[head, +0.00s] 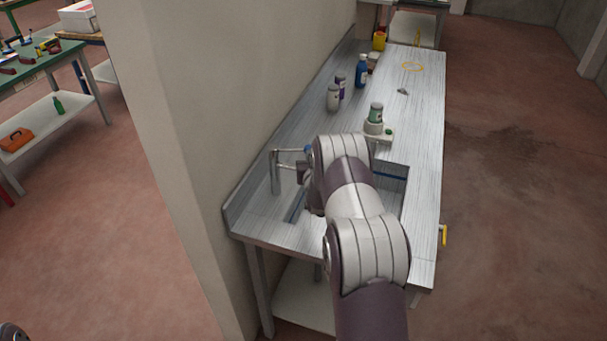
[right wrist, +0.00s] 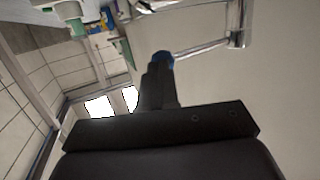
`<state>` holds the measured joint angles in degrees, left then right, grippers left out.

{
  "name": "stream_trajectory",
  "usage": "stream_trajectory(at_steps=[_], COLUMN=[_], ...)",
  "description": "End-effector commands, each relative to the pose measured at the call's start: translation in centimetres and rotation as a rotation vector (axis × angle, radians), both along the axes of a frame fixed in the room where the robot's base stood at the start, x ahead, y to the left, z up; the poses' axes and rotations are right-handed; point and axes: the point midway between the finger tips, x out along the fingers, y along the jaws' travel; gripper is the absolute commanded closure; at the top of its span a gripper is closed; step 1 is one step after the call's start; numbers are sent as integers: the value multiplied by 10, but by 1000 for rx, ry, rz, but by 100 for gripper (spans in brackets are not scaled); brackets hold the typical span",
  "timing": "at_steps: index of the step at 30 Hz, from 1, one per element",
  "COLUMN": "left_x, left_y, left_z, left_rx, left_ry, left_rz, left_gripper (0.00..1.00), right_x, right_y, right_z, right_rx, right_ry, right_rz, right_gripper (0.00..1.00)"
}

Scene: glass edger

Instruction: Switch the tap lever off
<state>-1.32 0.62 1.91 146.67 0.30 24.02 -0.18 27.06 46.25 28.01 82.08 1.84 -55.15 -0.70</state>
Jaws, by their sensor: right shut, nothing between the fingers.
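The tap (head: 275,172) is a grey metal post at the sink's left edge, with thin arms reaching right. Its lever (right wrist: 200,48) is a metal rod in the right wrist view, ending in a blue tip (right wrist: 163,58). The blue tip also shows in the head view (head: 308,149), partly behind my arm. My right gripper (right wrist: 160,72) is shut and empty, its fingertips right at the blue tip; I cannot tell whether they touch. In the head view the right gripper (head: 303,172) is largely hidden by my arm. My left gripper is not in view.
The sink (head: 404,190) is partly covered by my arm. A wall (head: 235,80) rises close on the left. The counter's right side is mostly clear.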

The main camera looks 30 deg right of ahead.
Motion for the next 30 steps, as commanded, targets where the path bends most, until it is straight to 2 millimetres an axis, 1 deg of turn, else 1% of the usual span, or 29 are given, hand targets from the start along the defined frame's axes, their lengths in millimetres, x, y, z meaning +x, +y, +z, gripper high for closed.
stream_trajectory(at_steps=[1,3,6,12,21,30], left_x=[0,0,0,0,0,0], left_y=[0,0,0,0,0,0], left_z=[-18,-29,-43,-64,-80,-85], left_rx=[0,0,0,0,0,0], left_ry=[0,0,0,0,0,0], left_rz=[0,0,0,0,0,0], left_gripper=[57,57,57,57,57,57], right_x=[2,7,14,29,45,52], right_y=[-8,-14,-23,-34,-45,-49], right_z=[-8,-8,-7,-5,-1,0], right_rx=[-4,-3,-5,-3,-3,-2], right_ry=[-5,-3,-3,-3,-3,-3], right_rz=[36,101,192,193,192,193], right_gripper=[100,100,100,100,100,100])
